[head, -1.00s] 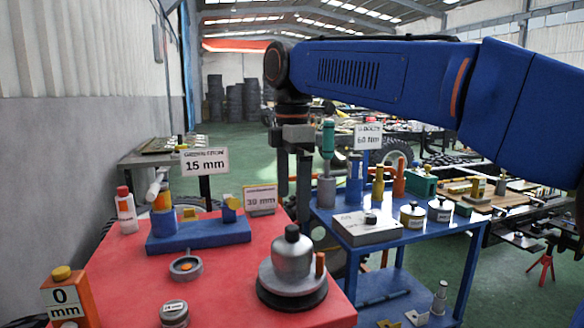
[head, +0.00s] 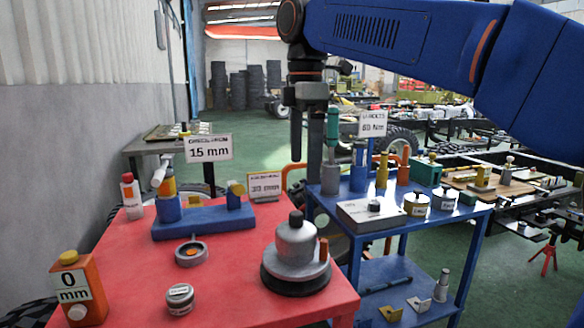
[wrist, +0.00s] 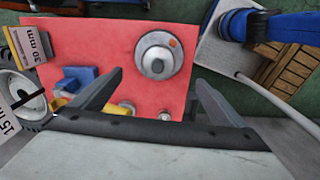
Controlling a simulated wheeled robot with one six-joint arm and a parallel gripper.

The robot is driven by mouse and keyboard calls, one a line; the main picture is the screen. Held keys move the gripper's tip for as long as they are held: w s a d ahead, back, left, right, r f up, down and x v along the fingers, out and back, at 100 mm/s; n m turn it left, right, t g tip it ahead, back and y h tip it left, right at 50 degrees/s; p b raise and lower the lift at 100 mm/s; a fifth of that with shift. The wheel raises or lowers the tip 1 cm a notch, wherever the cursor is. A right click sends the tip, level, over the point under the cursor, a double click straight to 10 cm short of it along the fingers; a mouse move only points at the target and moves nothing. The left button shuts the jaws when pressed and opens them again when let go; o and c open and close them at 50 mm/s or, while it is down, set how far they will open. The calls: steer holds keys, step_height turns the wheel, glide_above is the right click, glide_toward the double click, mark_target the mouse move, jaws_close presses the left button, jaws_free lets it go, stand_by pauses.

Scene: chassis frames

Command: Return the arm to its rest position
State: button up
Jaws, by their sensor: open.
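My gripper (head: 305,168) hangs from the blue arm, pointing down above the back right part of the red table (head: 232,275). Its two dark fingers are apart with nothing between them. In the wrist view the open fingers (wrist: 159,80) show over the red tabletop, with the grey canister (wrist: 158,58) beyond them. In the head view the canister (head: 296,240) stands on a round dark base, in front of and below the fingers. The blue arm (head: 400,40) reaches in from the right.
A blue fixture (head: 205,222), a grey ring (head: 191,252), a small tin (head: 180,298) and an orange "0 mm" block (head: 78,290) stand on the red table. A blue cart (head: 425,237) with tools is at right. Signs (head: 208,148) rise behind. Green floor lies beyond.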

steer(key=s+d+f+m+t, duration=0.1)
steer(key=s+d+f+m, duration=0.4)
steer(key=d, duration=0.3)
steer(key=s+d+f+m+t, duration=0.1)
steer(key=s+d+f+m, duration=0.2)
steer(key=d+f+m, duration=0.35)
steer(key=s+d+f+m+t, duration=0.1)
steer(key=s+d+f+m, duration=0.3)
steer(key=f, duration=0.6)
steer(key=s+d+f+m+t, duration=0.1)
steer(key=s+d+f+m, duration=0.4)
steer(key=f, duration=0.5)
steer(key=s+d, duration=0.2)
steer(key=s, duration=0.1)
steer(key=shift+s+f+t, duration=0.2)
steer(key=shift+f+t, duration=0.1)
steer(key=shift+f, duration=0.1)
